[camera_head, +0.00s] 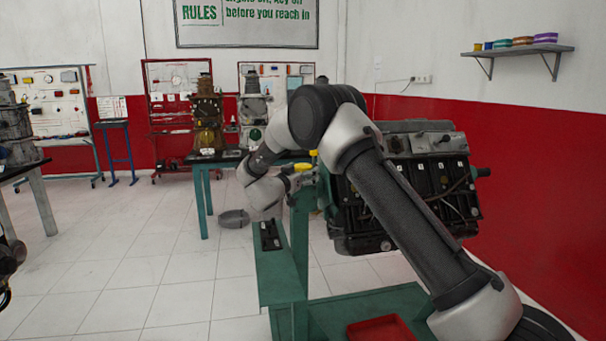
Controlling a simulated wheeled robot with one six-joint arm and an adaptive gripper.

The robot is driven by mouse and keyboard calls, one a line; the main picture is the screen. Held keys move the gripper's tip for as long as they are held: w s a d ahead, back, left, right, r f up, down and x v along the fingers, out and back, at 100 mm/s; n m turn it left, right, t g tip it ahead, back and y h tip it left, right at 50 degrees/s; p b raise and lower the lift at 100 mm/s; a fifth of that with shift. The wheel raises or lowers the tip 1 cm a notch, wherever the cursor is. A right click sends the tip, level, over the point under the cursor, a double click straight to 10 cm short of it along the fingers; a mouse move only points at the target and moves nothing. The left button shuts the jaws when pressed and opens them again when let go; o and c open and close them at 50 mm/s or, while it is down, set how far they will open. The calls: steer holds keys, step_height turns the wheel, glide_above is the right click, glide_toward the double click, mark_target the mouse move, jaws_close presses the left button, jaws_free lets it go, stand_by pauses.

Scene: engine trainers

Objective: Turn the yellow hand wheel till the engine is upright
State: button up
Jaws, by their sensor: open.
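The engine (445,190), a dark block with a grey top, hangs on a green stand (278,285) right of centre. My arm crosses in front of it and hides part of it. Its grey top faces up; I cannot tell whether it is exactly upright. Yellow parts of the hand wheel (304,167) show at the stand's head, left of the engine; the rest of the wheel is hidden. My gripper (304,181) is open, just below the visible yellow part and very close to it. I cannot tell whether they touch. The fingertips are small and partly unclear.
A red tray (380,330) sits low on the stand's base. A dark object (269,236) lies on the stand's green beam. A grey ribbed object (234,218) is on the floor behind. Other engines stand on benches at left and back. The tiled floor at left is clear.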

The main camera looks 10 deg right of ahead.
steer(key=shift+w+d, duration=0.15)
steer(key=c, duration=1)
steer(key=shift+n+t+y, duration=0.3)
steer(key=shift+y, duration=0.1)
steer(key=n+t+y, duration=0.1)
steer(key=n+y, duration=0.1)
steer(key=y, duration=0.1)
steer(key=n+t+y, duration=0.2)
steer(key=shift+y, duration=0.4)
steer(key=n+y, duration=0.2)
steer(key=y, duration=0.1)
steer(key=n+y, duration=0.2)
steer(key=y, duration=0.2)
steer(key=shift+f+n, duration=0.1)
steer(key=shift+n, duration=0.3)
steer(key=n+g+y, duration=0.1)
steer(key=n+y, duration=0.2)
steer(key=y, duration=0.2)
steer(key=shift+y, duration=0.3)
steer(key=shift+n+g+y, duration=2.1)
steer(key=shift+n+y, duration=0.4)
steer(key=shift+y, duration=0.3)
